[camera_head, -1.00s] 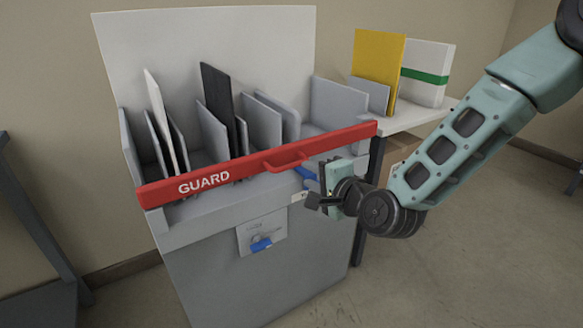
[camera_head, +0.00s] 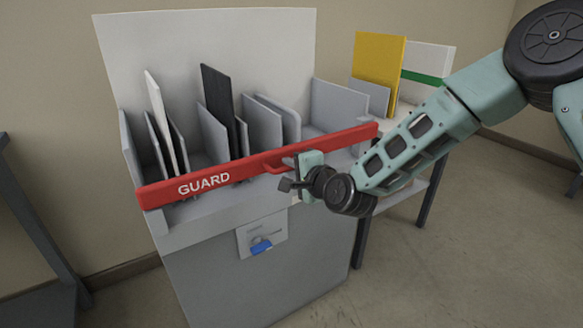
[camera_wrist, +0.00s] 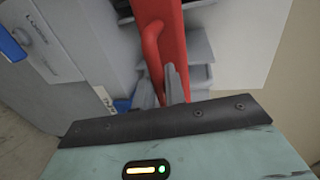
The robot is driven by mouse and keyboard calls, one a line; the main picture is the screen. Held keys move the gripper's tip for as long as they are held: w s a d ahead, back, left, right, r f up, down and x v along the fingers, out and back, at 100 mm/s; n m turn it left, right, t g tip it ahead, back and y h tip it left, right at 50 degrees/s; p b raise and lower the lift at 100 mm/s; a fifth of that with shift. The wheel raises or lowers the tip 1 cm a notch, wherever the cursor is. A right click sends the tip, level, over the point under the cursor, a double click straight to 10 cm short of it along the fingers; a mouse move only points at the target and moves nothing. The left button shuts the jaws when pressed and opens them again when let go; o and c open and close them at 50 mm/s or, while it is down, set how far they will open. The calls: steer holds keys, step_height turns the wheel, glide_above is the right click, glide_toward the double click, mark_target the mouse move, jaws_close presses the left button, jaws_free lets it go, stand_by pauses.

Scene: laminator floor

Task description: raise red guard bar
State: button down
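The red guard bar (camera_head: 250,166), lettered GUARD, lies across the front of the grey slotted bin unit (camera_head: 180,232). Its small red handle (camera_head: 272,167) sticks out near the middle of its front, partly hidden by my gripper (camera_head: 291,180). In the wrist view the bar (camera_wrist: 173,38) runs down the middle, with the curved handle (camera_wrist: 153,48) on its left. My gripper (camera_wrist: 158,84) has its two grey fingers apart at the lower part of the handle, one on each side. I cannot tell whether they touch it.
Grey, white and black panels (camera_head: 217,98) stand in the slots behind the bar. A side table at the right holds a yellow board (camera_head: 378,60) and a white, green-striped block (camera_head: 425,62). A label with a blue part (camera_head: 261,246) is on the unit's front.

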steer(key=w+d+r+m+y+p, duration=0.1)
steer(key=w+d+r+m+p, duration=0.15)
steer(key=r+p, duration=0.4)
steer(key=w+d+r+m+p, duration=0.2)
steer(key=d+r+m+p, duration=0.15)
steer(key=r, duration=0.65)
steer(key=w+d+r+m+y+p, duration=0.15)
steer(key=d+r+p, duration=0.25)
steer(key=r, duration=0.5)
steer(key=w+d+r+m+y+p, duration=0.1)
steer(key=w+d+r+m+p, duration=0.2)
steer(key=w+d, duration=0.4)
steer(key=w+d+r+m+p, duration=0.4)
steer(key=w+d+m, duration=0.2)
steer(key=d, duration=0.8)
steer(key=shift+w+r+y, duration=0.15)
steer(key=shift+w+y, duration=0.2)
steer(key=shift+w, duration=0.5)
steer(key=c, duration=1.5)
jaws_free()
steer(key=shift+w+d, duration=0.1)
steer(key=shift+w, duration=0.05)
steer(key=shift+c, duration=0.2)
